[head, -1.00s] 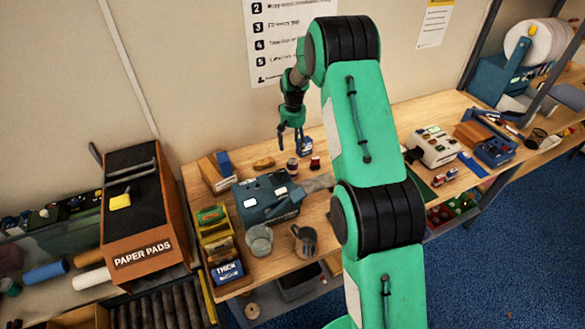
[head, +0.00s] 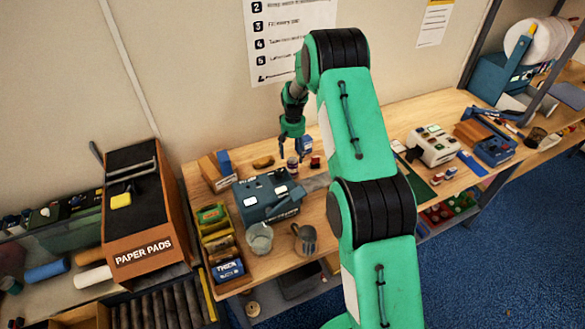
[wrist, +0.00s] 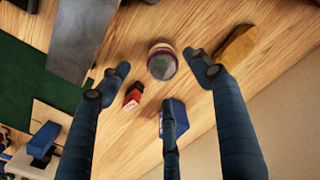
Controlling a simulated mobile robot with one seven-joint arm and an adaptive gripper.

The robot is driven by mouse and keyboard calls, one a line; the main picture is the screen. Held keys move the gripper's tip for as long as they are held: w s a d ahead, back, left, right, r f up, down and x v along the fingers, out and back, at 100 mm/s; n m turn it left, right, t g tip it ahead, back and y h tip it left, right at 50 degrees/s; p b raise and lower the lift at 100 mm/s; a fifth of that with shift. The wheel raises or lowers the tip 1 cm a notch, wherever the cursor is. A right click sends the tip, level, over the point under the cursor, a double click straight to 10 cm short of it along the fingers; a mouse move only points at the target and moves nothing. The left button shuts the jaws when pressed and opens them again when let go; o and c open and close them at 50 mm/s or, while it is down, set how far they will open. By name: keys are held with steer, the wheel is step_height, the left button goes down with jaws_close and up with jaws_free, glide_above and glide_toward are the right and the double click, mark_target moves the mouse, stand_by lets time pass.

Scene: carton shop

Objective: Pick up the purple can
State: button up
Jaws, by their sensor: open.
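The purple can (wrist: 162,63) stands upright on the wooden bench; the wrist view looks down on its grey top, with a narrow purple and reddish side showing. In the head view the small can (head: 292,168) is just below my fingers. My gripper (head: 293,154) points down over the bench, open and empty. In the wrist view my gripper (wrist: 158,68) has its fingers spread, with the can between and slightly beyond the two outer fingertips. I see no contact.
A small red block (wrist: 132,96) and a blue box (wrist: 176,117) are close to the fingers. A tan-brown object (wrist: 236,46) lies beyond the right finger. A dark teal machine (head: 268,196), a glass jar (head: 259,238) and a grey mug (head: 305,239) stand nearer the bench front.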

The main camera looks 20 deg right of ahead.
mark_target(293, 160)
steer(key=shift+f, duration=1.7)
steer(key=shift+f, duration=0.1)
steer(key=shift+w+f+p, duration=0.15)
steer(key=shift+f+p, duration=0.15)
steer(key=shift+f, duration=0.95)
steer(key=shift+w+f+p, duration=0.1)
steer(key=shift+f+p, duration=0.15)
steer(key=shift+f, duration=1)
steer(key=shift+a, duration=0.1)
steer(key=c, duration=0.9)
